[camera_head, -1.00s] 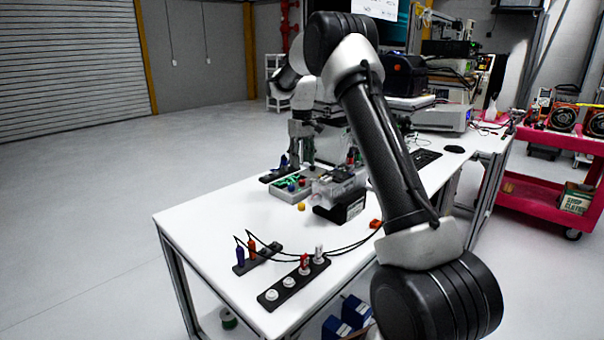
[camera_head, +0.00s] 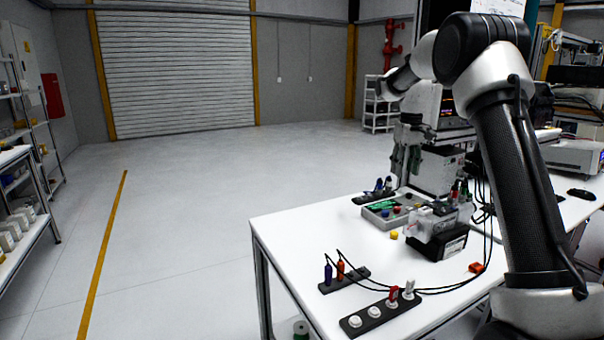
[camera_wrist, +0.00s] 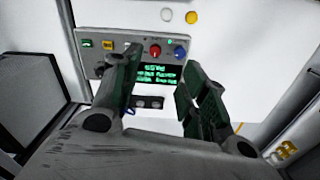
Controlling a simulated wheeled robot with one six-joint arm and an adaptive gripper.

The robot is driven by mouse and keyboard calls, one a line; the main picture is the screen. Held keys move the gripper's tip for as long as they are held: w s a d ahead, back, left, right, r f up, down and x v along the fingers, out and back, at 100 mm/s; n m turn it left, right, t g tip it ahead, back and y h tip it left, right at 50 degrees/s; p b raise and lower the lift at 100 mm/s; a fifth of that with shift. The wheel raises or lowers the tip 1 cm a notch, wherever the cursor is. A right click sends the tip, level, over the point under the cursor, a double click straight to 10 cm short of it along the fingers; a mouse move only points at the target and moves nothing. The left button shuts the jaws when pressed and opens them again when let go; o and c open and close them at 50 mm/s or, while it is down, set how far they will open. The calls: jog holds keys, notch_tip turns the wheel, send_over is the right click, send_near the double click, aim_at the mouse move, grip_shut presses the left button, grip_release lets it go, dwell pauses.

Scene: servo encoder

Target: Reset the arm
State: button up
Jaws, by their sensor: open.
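My arm (camera_head: 515,180) rises at the right of the head view and bends over at the top. My gripper (camera_head: 400,168) hangs fingers down above the back of the white table (camera_head: 300,240). In the wrist view my gripper (camera_wrist: 160,88) is open, with a clear gap between its dark green fingers and nothing held. Beyond the fingers is a control box (camera_wrist: 100,62) with a lit green display, a red knob (camera_wrist: 155,50) and a blue knob (camera_wrist: 180,52). The left finger overlaps part of the box.
On the table are a clear-cased device with a black base (camera_head: 435,240), a socket strip with white and red plugs (camera_head: 375,315) and a strip with blue and orange plugs (camera_head: 345,278). Black cables run between them. Open floor (camera_head: 190,210) lies left, with shelves (camera_head: 25,190) beyond.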

jog(key=s+a+r+m+t, duration=0.1)
jog(key=s+r, duration=0.5)
jog(key=s, duration=0.5)
jog(key=s+a+r+t, duration=0.1)
jog(key=s+r, duration=0.4)
jog(key=s, duration=0.6)
jog(key=s+f+t, duration=0.1)
jog(key=s+f, duration=0.2)
jog(key=s, duration=0.7)
jog(key=s+a+f+m+t, duration=0.1)
jog(key=s+f, duration=0.2)
jog(key=s, duration=0.8)
jog(key=shift+a+f, duration=0.15)
jog(key=shift+f, duration=0.05)
